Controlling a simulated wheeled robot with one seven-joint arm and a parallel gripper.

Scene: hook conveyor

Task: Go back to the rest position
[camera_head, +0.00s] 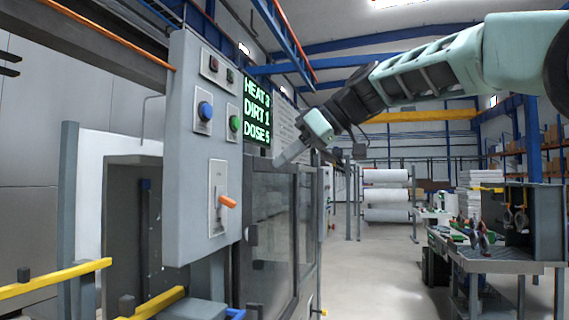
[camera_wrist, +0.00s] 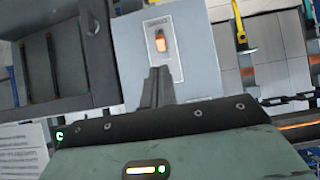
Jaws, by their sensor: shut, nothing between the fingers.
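My arm reaches in from the right in the head view, and my gripper (camera_head: 280,160) is at its end, pointing down and left beside the grey control panel (camera_head: 192,150). In the wrist view my gripper (camera_wrist: 158,72) has its fingers together, with nothing between them. Behind them is the panel (camera_wrist: 190,25) with its orange-handled lever (camera_head: 227,201). The lever also shows in the wrist view (camera_wrist: 160,42), just past the fingertips and apart from them in the picture. A green display (camera_head: 257,112) reads HEAT 3, DIRT 1, DOSE 5.
The panel has a blue button (camera_head: 205,111) and a green button (camera_head: 235,123). A glass-doored cabinet (camera_head: 268,220) stands below my gripper. Yellow rails (camera_head: 60,278) run at lower left. A workbench (camera_head: 490,260) with tools stands at right. The floor between cabinet and bench is clear.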

